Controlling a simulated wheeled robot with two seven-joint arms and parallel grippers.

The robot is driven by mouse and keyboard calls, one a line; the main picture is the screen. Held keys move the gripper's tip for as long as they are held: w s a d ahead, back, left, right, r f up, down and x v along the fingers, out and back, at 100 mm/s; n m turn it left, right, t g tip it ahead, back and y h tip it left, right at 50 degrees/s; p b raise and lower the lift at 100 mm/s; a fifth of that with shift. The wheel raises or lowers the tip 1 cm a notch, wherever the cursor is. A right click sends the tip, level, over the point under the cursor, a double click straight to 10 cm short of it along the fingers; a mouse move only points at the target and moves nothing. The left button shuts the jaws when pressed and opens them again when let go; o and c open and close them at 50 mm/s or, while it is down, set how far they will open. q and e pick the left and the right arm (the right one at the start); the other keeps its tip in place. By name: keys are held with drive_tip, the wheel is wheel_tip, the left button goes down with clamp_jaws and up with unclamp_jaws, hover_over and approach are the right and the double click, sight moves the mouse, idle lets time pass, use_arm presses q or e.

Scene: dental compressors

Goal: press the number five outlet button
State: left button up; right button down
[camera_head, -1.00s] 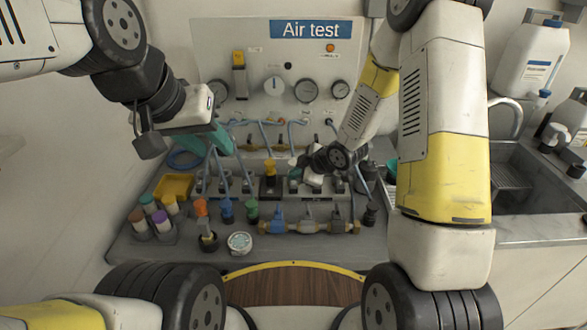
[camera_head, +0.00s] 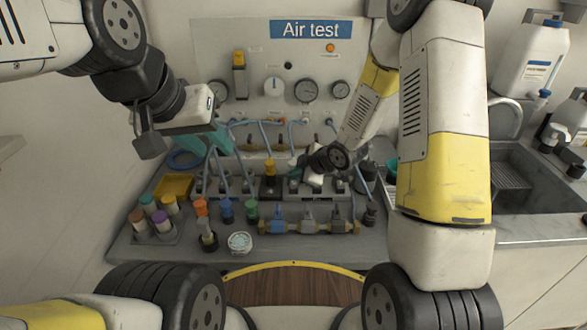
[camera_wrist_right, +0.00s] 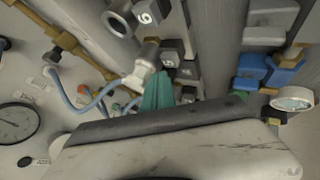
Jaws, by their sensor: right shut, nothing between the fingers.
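A row of outlet blocks with dark tops (camera_head: 295,187) runs across the bench below the Air test panel.
The Air test panel (camera_head: 257,60) with gauges stands behind. Blue hoses (camera_head: 266,137) rise from the row. In front are a brass manifold with blue and grey valves (camera_head: 308,222), a round gauge (camera_head: 240,242) and capped bottles (camera_head: 161,221). A sink (camera_head: 515,175) lies right.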

sight(296, 184)
drive_tip(key=shift+f, duration=0.1)
idle(0.7)
drive_tip(key=shift+f, duration=0.3)
drive_tip(key=shift+f, duration=0.5)
idle(0.8)
drive_tip(key=shift+r, duration=3.4)
